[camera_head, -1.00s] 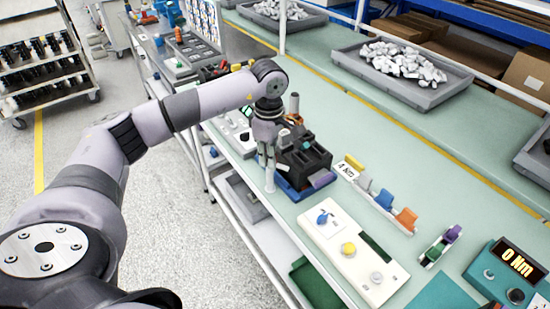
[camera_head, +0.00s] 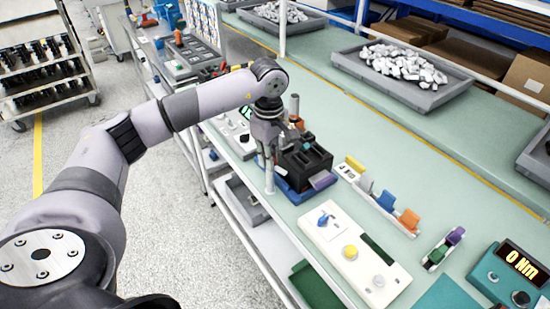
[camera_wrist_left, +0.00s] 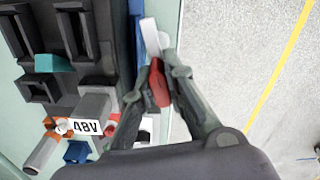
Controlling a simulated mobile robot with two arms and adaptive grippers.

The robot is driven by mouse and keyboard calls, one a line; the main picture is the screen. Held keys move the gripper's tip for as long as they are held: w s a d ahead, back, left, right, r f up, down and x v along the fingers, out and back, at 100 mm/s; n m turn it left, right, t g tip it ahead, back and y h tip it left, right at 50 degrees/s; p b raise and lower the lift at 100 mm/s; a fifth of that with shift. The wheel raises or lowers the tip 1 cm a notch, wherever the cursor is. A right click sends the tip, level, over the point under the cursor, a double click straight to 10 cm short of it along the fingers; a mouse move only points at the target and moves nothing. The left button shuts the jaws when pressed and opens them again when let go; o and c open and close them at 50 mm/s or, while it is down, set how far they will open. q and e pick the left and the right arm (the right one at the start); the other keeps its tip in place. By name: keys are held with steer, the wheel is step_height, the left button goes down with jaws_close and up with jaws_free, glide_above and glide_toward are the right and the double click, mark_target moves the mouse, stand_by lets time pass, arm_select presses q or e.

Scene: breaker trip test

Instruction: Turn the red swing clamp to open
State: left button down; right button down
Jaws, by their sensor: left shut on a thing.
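My left gripper (camera_wrist_left: 158,72) points down at the near edge of the fixture. It is shut on the red swing clamp (camera_wrist_left: 158,86), whose red part shows between its fingers in the left wrist view. A white bar (camera_wrist_left: 150,36) sticks out just beyond the fingertips. In the head view the left gripper (camera_head: 264,160) is beside the dark fixture block (camera_head: 304,163) on its blue base (camera_head: 300,194), and the red clamp is hidden there. A white upright post (camera_head: 269,182) shows just below the fingers. My right gripper is not in view.
A white panel (camera_head: 345,268) with a blue switch and yellow button lies right of the fixture. Coloured parts (camera_head: 385,199) stand in a row behind it.

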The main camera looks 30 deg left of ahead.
arm_select(q)
steer(key=shift+m, duration=0.6)
steer(key=shift+f+m+b, duration=0.1)
steer(key=shift+m+b, duration=0.4)
steer(key=shift+m, duration=0.2)
steer(key=c, duration=1.5)
jaws_free()
steer(key=shift+c, duration=0.2)
steer(key=shift+r, duration=0.2)
step_height(320, 180, up, 12)
steer(key=shift+f, duration=0.1)
